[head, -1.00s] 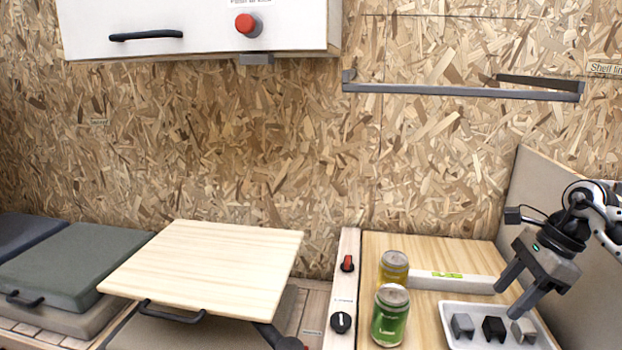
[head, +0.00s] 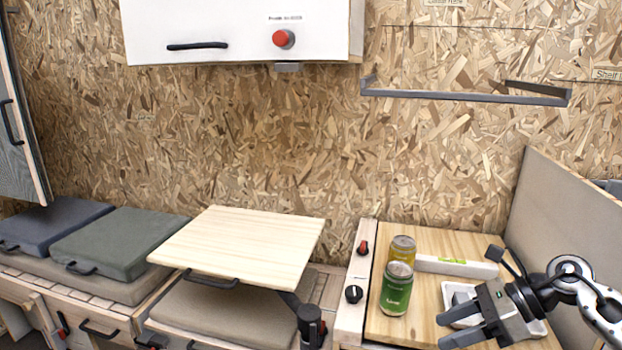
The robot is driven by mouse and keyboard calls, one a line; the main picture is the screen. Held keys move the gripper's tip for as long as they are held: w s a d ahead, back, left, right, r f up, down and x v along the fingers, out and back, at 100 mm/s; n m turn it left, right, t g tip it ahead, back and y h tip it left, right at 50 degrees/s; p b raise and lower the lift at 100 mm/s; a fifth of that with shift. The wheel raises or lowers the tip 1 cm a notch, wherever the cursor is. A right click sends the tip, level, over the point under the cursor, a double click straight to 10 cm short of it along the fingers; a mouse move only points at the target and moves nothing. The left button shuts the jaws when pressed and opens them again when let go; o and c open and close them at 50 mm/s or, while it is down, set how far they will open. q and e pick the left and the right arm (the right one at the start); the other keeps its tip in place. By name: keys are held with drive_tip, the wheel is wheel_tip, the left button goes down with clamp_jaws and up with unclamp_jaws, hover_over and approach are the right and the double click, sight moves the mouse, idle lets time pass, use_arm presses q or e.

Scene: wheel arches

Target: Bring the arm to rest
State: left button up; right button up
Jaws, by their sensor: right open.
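My right gripper (head: 447,331) is in the lower right of the head view, with its arm coming in from the right edge. Its two dark grey fingers point left and are apart, with nothing between them. It is in front of the white tray (head: 449,291) on the wooden counter and hides most of that tray and its contents. My left gripper is not in view.
A green can (head: 396,290) and a yellow can (head: 402,250) stand on the counter (head: 437,237), left of the gripper. A long white box (head: 457,266) lies behind the tray. A grey panel (head: 568,220) bounds the right side. A wooden tabletop (head: 240,244) is at centre left.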

drive_tip(key=s+a+r+m+t+y+p, duration=0.1)
drive_tip(key=s+a+r+m+t+y, duration=0.15)
drive_tip(key=a+m, duration=0.35)
drive_tip(key=s+a+r+m+t+y+p, duration=0.1)
drive_tip(key=a+m+t+y+p, duration=0.1)
drive_tip(key=a+m+t+y, duration=0.4)
use_arm(q)
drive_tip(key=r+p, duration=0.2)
drive_tip(key=p, duration=0.1)
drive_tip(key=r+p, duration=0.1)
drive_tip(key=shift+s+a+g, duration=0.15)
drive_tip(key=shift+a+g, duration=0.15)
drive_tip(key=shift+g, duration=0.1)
use_arm(e)
drive_tip(key=s+f+m+h, duration=0.6)
drive_tip(key=s+m+h, duration=0.1)
drive_tip(key=m, duration=1)
drive_tip(key=s+f+m+h, duration=0.6)
drive_tip(key=s+m+h, duration=0.1)
drive_tip(key=m, duration=1)
drive_tip(key=shift+s+m+h, duration=0.3)
drive_tip(key=shift+s+h, duration=0.05)
drive_tip(key=shift+h, duration=0.3)
